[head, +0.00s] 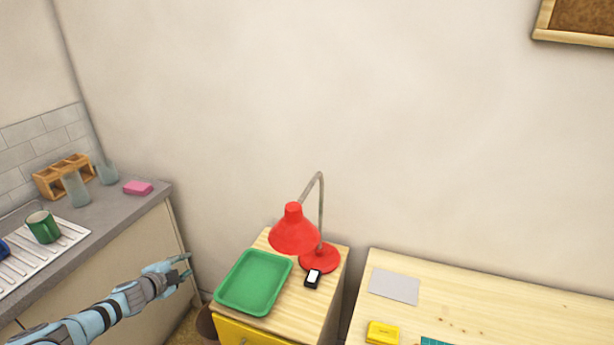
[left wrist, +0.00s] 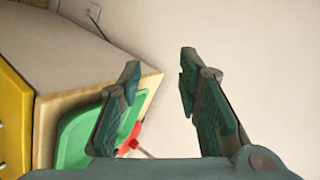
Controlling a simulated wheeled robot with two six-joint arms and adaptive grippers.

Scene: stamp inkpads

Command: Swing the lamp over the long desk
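The red lamp (head: 293,233) stands on the small wooden cabinet (head: 330,290), its round red base (head: 319,258) near the back right. Its thin grey neck bends over at the top, and the shade hangs to the left, over the cabinet. The long desk (head: 480,300) is to the right, past a narrow gap. My left gripper (head: 183,268) is left of the cabinet, apart from the lamp. In the left wrist view my left gripper (left wrist: 160,80) has its fingers spread with nothing between them; a bit of red lamp (left wrist: 132,138) shows behind a finger. My right gripper is not in view.
A green tray (head: 254,282) and a small black-and-white item (head: 312,279) lie on the cabinet near the lamp. A grey sheet (head: 394,286) and a yellow inkpad (head: 382,333) are on the desk. A kitchen counter (head: 150,195) stands at left.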

